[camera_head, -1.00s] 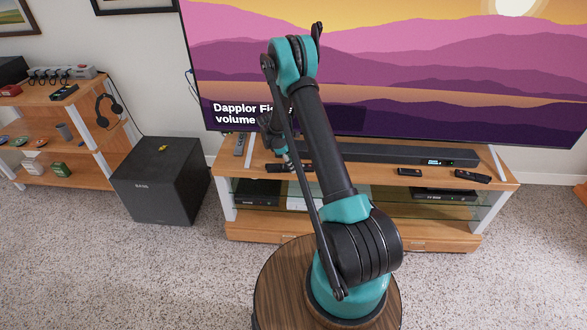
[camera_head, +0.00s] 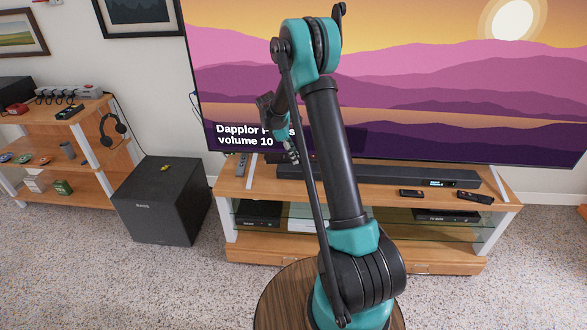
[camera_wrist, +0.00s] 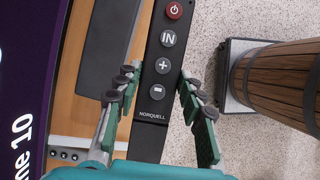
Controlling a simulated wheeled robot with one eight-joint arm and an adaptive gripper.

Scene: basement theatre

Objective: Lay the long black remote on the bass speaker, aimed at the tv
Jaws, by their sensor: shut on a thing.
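The long black remote (camera_wrist: 161,80), with a red power button and the name NORQUELL, is between the fingers of my gripper (camera_wrist: 158,74) in the wrist view. My gripper is shut on it. In the head view my gripper (camera_head: 291,155) is above the left part of the TV stand, and the arm largely hides the remote. The bass speaker (camera_head: 158,212) is a black cube on the carpet, left of the stand and apart from my gripper. A small yellow thing (camera_head: 165,168) is on its top. The TV (camera_head: 420,80) is lit behind the stand.
The wooden TV stand (camera_head: 370,187) holds a long soundbar (camera_head: 380,176). Two other dark remotes, one short (camera_head: 411,193) and one longer (camera_head: 475,197), lie at its right. A grey remote (camera_head: 242,165) is at its left end. A shelf (camera_head: 75,125) with headphones (camera_head: 110,126) stands left of the speaker.

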